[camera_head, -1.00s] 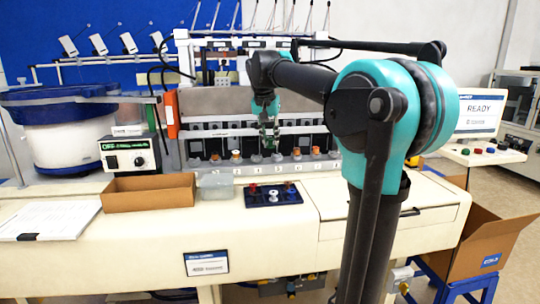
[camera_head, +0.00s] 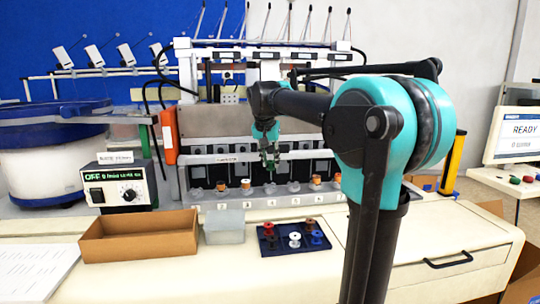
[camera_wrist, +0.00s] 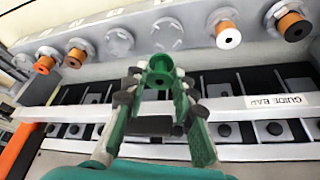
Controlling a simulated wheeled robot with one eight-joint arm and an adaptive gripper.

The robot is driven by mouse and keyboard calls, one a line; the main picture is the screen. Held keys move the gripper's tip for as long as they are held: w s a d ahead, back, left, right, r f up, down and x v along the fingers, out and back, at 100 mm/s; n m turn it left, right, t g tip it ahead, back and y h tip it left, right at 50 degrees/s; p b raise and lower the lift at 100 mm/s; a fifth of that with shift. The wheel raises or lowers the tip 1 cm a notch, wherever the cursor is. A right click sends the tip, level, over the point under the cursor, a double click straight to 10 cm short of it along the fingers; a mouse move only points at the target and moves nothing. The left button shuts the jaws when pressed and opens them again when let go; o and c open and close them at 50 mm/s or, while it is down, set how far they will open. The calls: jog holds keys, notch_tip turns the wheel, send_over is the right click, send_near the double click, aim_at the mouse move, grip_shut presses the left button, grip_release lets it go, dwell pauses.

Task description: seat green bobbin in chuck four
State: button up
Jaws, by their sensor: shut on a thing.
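My gripper (camera_head: 269,163) is shut on the green bobbin (camera_wrist: 160,72), which shows end-on between the fingers in the wrist view (camera_wrist: 158,95). In the head view the bobbin is small and hard to separate from the green fingers. The gripper hangs above the chuck row, over an empty chuck (camera_wrist: 168,34) whose front label seems to read 4. Another empty chuck (camera_wrist: 120,41) is beside it. The bobbin is apart from the chucks. Orange-wound bobbins sit in chucks on both sides, one with a white end (camera_wrist: 228,36) and one with a black end (camera_wrist: 297,27).
A white guide bar (camera_wrist: 235,103) runs behind the chuck row, close to my fingers. In front are a blue tray (camera_head: 281,252) with several bobbins, a clear bin (camera_head: 223,228) and an open cardboard box (camera_head: 140,240). An orange post (camera_head: 168,135) stands at the machine's left end.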

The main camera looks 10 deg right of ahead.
jog(key=shift+w+a+f, duration=0.1)
jog(key=shift+w+f, duration=0.25)
jog(key=shift+w, duration=0.1)
jog(key=shift+f, duration=2.7)
jog(key=shift+f, duration=0.6)
jog(key=o, duration=0.6)
jog(key=shift+o, duration=0.2)
jog(key=shift+r, duration=0.1)
jog(key=v, duration=1.1)
jog(key=shift+s, duration=0.1)
